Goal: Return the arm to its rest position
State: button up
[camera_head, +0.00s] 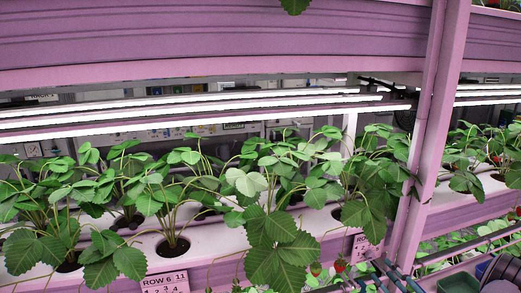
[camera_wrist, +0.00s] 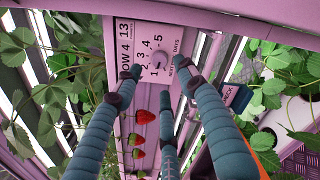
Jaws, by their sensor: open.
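My gripper (camera_wrist: 161,84) shows in the wrist view as three teal, ridged fingers. They are spread apart with nothing between them. Their tips are near a pink rack label (camera_wrist: 150,50) reading "ROW 4 13". Red strawberries (camera_wrist: 145,117) hang in a line behind the fingers, and I cannot tell whether any finger touches them. In the head view the teal fingers of my gripper (camera_head: 385,274) show at the lower right, beside the rack post, and the rest of the arm is mostly cut off by the frame.
A pink upright post (camera_head: 427,130) stands right of centre. Strawberry plants (camera_head: 270,200) fill the white-pink trough (camera_head: 215,240) under bright light tubes (camera_head: 190,110). A few berries (camera_head: 340,265) hang below its edge. A dark green bin (camera_head: 459,284) sits at the lower right. Leaves (camera_wrist: 30,90) flank both sides in the wrist view.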

aim_at(372, 258)
jog(key=x, duration=0.6)
jog(key=shift+w+a, duration=0.1)
jog(key=shift+w, duration=0.15)
jog(key=shift+s, duration=0.1)
